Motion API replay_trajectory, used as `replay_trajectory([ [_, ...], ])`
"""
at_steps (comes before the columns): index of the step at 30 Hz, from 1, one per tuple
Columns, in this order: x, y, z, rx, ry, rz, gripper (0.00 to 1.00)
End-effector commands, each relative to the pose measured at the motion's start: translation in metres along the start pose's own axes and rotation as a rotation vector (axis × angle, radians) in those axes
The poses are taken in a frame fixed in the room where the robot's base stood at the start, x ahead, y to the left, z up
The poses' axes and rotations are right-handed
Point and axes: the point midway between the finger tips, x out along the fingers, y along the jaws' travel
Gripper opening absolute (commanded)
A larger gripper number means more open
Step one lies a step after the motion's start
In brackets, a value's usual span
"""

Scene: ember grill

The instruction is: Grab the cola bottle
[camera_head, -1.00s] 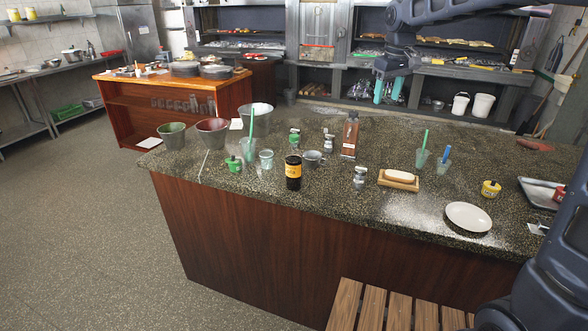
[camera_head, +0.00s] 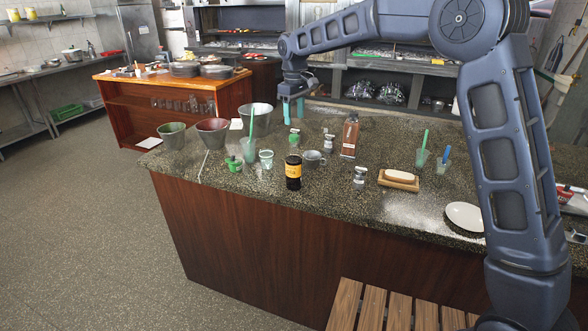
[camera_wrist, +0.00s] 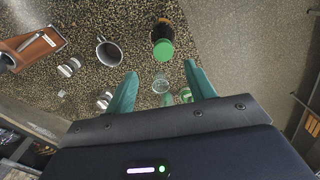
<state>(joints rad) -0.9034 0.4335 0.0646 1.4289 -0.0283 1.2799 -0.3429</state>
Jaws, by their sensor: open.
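A dark bottle with a yellow-orange label (camera_head: 293,172) stands upright near the counter's front edge; it looks like the cola bottle, though I cannot read its label. In the wrist view a dark round thing (camera_wrist: 160,27) beyond the fingers seems to be this bottle, with a green cap (camera_wrist: 163,50) overlapping it. My gripper (camera_head: 293,109) is open and empty above the counter's back part, pointing down, apart from the bottle. Its two teal fingers also show in the wrist view (camera_wrist: 160,76).
Left are a glass with a green straw (camera_head: 249,150), a small cup (camera_head: 266,159) and metal buckets (camera_head: 212,131).

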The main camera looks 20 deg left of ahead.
Motion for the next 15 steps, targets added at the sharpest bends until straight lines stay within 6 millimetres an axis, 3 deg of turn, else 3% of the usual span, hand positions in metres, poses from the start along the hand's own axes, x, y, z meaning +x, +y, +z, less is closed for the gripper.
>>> replay_trajectory([
  [6,0.030,-0.001,0.001,0.000,-0.002,-0.001,0.54],
  [15,0.045,-0.003,0.002,0.000,-0.002,-0.001,0.54],
])
